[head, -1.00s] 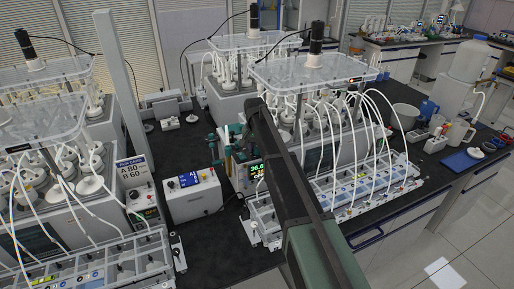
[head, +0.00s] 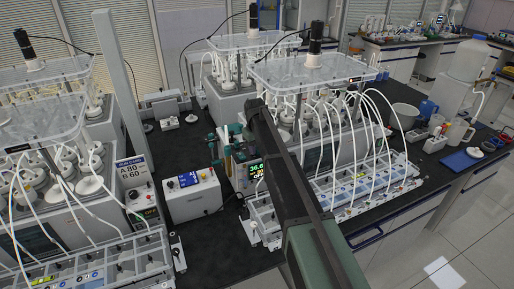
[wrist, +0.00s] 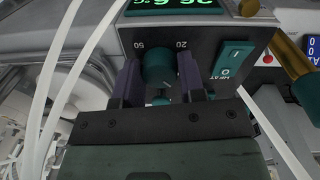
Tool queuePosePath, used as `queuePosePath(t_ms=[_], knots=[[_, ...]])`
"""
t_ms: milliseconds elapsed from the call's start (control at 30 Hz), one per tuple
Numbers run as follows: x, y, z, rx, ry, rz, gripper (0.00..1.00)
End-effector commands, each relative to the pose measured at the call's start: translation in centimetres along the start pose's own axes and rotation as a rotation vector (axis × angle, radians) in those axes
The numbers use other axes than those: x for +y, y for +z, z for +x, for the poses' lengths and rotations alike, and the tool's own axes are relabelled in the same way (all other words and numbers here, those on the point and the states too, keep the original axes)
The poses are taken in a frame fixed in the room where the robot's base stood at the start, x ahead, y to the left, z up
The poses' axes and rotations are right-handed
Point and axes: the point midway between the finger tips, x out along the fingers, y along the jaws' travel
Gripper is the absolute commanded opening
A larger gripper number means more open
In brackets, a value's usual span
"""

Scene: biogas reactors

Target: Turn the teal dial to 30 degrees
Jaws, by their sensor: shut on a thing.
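The teal dial (wrist: 158,66) sits on the dark front panel of a control box in the wrist view, between the printed marks 50 and 20. My gripper (wrist: 160,82) is shut on the dial, one dark finger on each side. A light pointer line shows faintly on the dial; its exact angle is hard to tell. The box's green display (wrist: 175,5) appears upside down and cut off in the wrist view. In the head view, the display (head: 256,171) reads about 36.6, with an orange second line partly hidden. My arm hides the dial there.
A teal HEAT rocker switch (wrist: 232,60) is beside the dial. White tubes (wrist: 75,60) cross the left of the wrist view. A white box with a blue screen (head: 192,194) stands left of the control box. A sign (head: 133,171) reads A 80, B 60.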

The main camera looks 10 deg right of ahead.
Motion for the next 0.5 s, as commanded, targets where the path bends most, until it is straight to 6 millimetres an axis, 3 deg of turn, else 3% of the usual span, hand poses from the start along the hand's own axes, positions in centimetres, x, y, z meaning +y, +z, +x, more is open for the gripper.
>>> queuePosePath(t_ms=[500], knots=[[0.00,0.06,0.02,0.003,-0.001,-0.071,0.13]])
